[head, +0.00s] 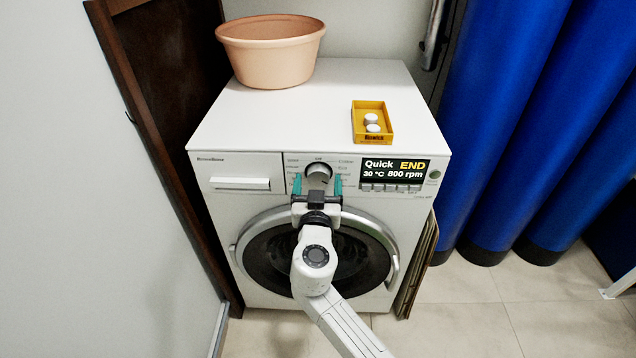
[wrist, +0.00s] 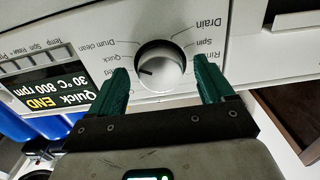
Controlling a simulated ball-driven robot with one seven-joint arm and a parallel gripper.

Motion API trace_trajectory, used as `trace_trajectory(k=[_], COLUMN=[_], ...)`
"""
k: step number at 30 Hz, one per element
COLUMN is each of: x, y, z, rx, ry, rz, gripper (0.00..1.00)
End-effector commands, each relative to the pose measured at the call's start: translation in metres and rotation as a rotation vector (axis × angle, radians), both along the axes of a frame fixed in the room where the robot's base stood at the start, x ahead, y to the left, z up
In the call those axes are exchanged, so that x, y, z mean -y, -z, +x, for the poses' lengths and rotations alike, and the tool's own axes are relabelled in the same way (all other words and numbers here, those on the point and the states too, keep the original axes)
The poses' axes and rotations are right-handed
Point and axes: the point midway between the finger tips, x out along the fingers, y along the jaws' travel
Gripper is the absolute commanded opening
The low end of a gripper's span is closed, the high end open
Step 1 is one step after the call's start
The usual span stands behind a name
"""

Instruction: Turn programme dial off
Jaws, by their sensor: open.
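The programme dial (head: 319,172) is a round silver knob on the front panel of the white washing machine (head: 230,130). In the wrist view the dial (wrist: 160,68) shows a dark pointer line on its left side, near the "Quick" label. My gripper (head: 317,184) is open in front of the panel. In the wrist view its green fingers (wrist: 161,80) stand either side of the dial, with a gap on each side. The display (head: 394,171) reads "Quick END 30 °C 800 rpm".
The round door (head: 265,255) is shut below the panel. Blue cylinders (head: 510,120) stand at right, a dark wooden frame (head: 150,120) at left.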

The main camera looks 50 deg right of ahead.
Motion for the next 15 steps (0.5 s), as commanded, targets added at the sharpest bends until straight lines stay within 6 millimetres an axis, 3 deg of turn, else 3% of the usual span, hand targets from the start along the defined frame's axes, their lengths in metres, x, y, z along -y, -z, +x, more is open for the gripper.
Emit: trace_trajectory(k=[10, 15], x=[0.0034, 0.0032], y=[0.0001, 0.0], z=[0.0026, 0.0025], rx=[0.0, 0.0], ry=[-0.001, 0.0], rz=[0.0, 0.0], gripper=[0.81, 0.66])
